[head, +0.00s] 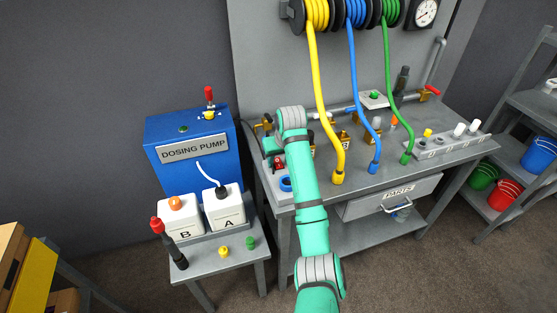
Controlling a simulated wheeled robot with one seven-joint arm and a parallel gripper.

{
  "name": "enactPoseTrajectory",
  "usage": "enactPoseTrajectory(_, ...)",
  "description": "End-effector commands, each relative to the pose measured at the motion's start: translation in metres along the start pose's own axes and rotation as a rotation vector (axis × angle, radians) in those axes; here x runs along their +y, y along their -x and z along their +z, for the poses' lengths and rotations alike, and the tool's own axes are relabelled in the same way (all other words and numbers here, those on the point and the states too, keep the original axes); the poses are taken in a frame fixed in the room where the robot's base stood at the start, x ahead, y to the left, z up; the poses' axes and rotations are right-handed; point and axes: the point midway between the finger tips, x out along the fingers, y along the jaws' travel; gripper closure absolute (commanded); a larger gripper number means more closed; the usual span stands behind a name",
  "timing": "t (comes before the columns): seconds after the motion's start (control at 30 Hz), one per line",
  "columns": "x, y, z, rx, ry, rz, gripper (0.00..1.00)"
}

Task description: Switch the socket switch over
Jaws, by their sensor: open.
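I cannot clearly make out the socket switch. A small red part (279,163) with dark pieces around it shows at the left end of the grey workbench (350,192), just left of my arm. I cannot tell whether it is the switch. My teal arm reaches up over the bench's left end and bends at the top. A dark green part at its end, likely my gripper (273,145), shows just above the red part. The fingertips are too small and too covered to make out, and I cannot tell whether they touch anything.
Yellow (319,90), blue (355,75) and green (388,80) hoses hang from reels down to the bench. A blue dosing pump (165,135) stands at the left, with white containers B (181,222) and A (225,210) before it. Shelves with buckets stand at the right.

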Motion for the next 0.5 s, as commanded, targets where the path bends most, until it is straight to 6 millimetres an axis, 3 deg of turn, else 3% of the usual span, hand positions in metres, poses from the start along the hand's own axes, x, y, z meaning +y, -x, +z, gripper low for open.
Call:
enactPoseTrajectory(0.03, -0.0005, 0.0000, -0.0001, 0.000, 0.001, 0.000, 0.67)
enactPoseTrajectory(0.17, -0.0010, 0.0001, -0.0003, 0.000, 0.001, 0.000, 0.98)
enactPoseTrajectory(0.2, -0.0010, 0.0001, -0.0003, 0.000, 0.001, 0.000, 1.00)
enactPoseTrajectory(0.5, -0.0011, -0.0005, -0.0052, -0.066, 0.003, 0.001, 1.00)
